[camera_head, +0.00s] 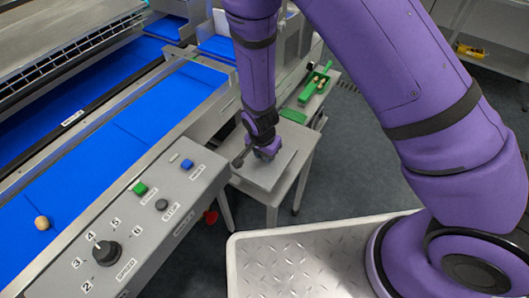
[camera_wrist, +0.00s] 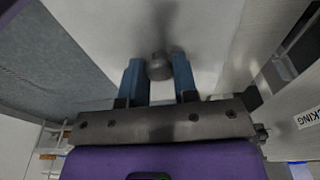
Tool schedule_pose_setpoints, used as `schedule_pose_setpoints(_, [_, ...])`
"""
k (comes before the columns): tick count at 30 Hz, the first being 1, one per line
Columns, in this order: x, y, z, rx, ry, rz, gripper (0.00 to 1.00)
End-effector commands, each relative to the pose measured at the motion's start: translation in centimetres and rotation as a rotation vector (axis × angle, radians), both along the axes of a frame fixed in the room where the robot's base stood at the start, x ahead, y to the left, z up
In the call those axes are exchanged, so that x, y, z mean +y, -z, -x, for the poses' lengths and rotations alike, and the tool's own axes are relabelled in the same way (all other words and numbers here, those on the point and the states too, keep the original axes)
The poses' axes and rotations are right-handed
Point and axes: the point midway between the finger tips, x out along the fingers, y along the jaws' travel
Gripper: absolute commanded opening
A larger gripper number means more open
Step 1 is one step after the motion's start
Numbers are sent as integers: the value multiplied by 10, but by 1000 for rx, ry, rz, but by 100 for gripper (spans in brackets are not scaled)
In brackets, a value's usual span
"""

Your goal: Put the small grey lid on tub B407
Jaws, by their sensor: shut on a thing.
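My gripper (camera_wrist: 157,78) is shut on a small grey round piece (camera_wrist: 158,66), which looks like the small grey lid or its knob. The piece sits between the two blue fingertips in the wrist view. In the head view my gripper (camera_head: 265,152) is low over a small pale grey table (camera_head: 267,178), with the piece too small to make out. I cannot tell whether the piece touches the tabletop. No tub with the label B407 can be made out in either view.
A control panel (camera_head: 160,215) with a dial and buttons stands left of the table, beside a blue conveyor belt (camera_head: 130,135) carrying a small brown ball-like item (camera_head: 42,223). A green tray (camera_head: 315,84) with small items is behind the gripper. Open floor (camera_head: 360,160) lies right of the table.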

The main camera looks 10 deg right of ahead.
Motion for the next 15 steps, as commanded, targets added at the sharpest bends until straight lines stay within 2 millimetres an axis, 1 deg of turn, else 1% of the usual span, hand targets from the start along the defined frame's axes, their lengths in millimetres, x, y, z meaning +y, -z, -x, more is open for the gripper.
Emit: schedule_pose_setpoints(15, [0,5,0,-1,0,-1,4])
